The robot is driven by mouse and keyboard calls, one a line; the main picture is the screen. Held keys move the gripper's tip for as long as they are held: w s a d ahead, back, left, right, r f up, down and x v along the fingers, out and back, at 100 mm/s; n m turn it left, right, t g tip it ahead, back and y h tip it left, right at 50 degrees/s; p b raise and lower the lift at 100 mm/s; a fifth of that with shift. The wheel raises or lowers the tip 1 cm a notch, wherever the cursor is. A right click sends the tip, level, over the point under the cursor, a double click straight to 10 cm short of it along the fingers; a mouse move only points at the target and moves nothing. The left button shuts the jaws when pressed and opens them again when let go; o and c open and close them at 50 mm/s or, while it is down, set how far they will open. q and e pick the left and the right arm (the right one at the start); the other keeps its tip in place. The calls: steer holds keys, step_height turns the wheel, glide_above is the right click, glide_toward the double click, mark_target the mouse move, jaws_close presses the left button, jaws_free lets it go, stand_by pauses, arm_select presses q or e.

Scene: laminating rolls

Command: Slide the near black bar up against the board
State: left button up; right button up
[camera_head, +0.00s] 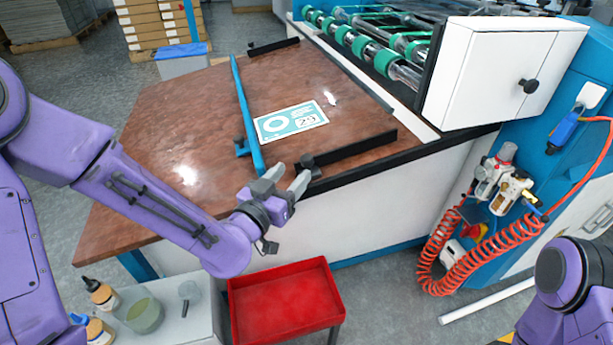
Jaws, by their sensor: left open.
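The near black bar (355,148) lies on the brown table close to its near right edge, with a dark knob at its left end. The board (290,121), a flat teal and white printed sheet, lies on the table behind the bar, with bare tabletop between them. My left gripper (289,175) is open at the table's near edge, its fingers pointing up beside the bar's knobbed left end. I cannot tell whether a finger touches the knob. My right gripper is out of view; only part of my right arm shows at lower right.
A long blue bar (247,112) runs along the board's left side. A far black bar (273,46) lies at the table's back. The roller machine (372,45) stands behind right. A red tray (286,301) is below the near edge. The brown table's (175,125) left half is clear.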

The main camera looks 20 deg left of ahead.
mark_target(304, 159)
arm_select(q)
steer(key=w, duration=0.2)
steer(key=w+d, duration=0.1)
steer(key=w, duration=0.4)
steer(key=shift+w+d, duration=0.2)
steer(key=shift+w, duration=0.15)
jaws_close()
steer(key=shift+w+a+p, duration=0.15)
steer(key=shift+w+a, duration=0.4)
steer(key=shift+w, duration=0.25)
steer(key=shift+w+a+p, duration=0.15)
steer(key=shift+w+a, duration=0.4)
steer(key=shift+w, duration=0.25)
jaws_free()
